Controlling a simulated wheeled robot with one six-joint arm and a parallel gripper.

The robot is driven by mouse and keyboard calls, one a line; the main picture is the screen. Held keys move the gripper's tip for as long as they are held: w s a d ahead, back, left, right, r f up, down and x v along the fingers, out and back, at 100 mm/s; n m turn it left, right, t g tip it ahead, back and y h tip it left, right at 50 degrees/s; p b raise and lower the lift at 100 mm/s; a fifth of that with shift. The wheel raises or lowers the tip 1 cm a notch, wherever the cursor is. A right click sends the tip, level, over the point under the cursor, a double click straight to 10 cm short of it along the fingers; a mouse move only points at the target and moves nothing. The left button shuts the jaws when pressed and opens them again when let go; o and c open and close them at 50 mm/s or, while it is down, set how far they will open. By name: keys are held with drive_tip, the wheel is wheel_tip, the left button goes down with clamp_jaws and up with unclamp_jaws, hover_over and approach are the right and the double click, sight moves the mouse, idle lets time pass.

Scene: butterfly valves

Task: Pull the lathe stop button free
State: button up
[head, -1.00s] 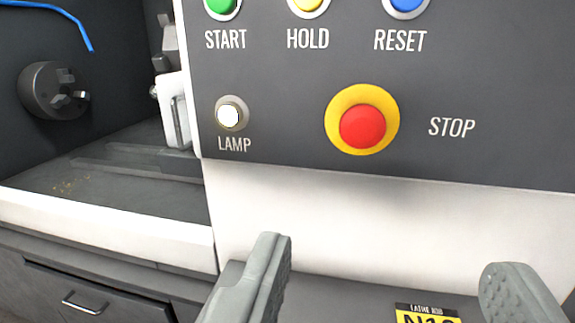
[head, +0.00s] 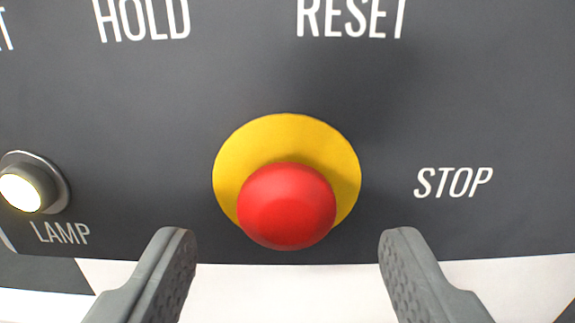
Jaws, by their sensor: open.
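The stop button is a red mushroom cap (head: 287,207) on a round yellow plate (head: 284,137), with the word STOP printed to its right. It stands out from the dark grey panel in the middle of the head view. My gripper (head: 288,245) is open and empty. Its two grey fingers show at the bottom, one to the lower left and one to the lower right of the red cap. Neither finger appears to touch the cap.
A lit white LAMP button (head: 28,188) sticks out at the left, beyond my left finger. The dark panel (head: 400,110) carries the labels HOLD and RESET above. A white surface (head: 300,290) lies below the panel's lower edge.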

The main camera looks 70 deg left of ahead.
sight(286, 224)
drive_tip(key=shift+x, duration=1.6)
clamp_jaws()
drive_tip(key=shift+s+d, duration=0.2)
drive_tip(key=shift+d, duration=0.3)
unclamp_jaws()
drive_tip(key=shift+d, duration=0.1)
drive_tip(key=v, duration=1.7)
drive_tip(key=shift+s, duration=0.15)
